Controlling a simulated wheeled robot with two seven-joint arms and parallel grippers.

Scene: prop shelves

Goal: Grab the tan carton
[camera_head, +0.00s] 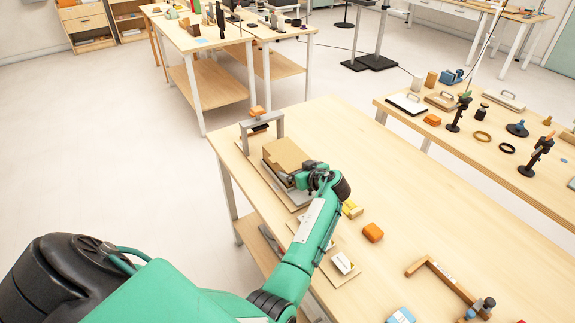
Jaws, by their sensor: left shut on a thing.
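The tan carton (287,153) is a box at the left end of the near wooden table (420,210). It sits over a flat board, beside a grey frame. My left gripper (303,176) reaches in from the lower left and is shut on the carton's near right side. The wrist hides that side of the carton and most of the fingers. I cannot tell whether the carton touches the board. My right gripper is not in view.
The grey frame (280,124) stands just behind the carton. Another table with several props stands at the right. The table's middle is mostly clear.

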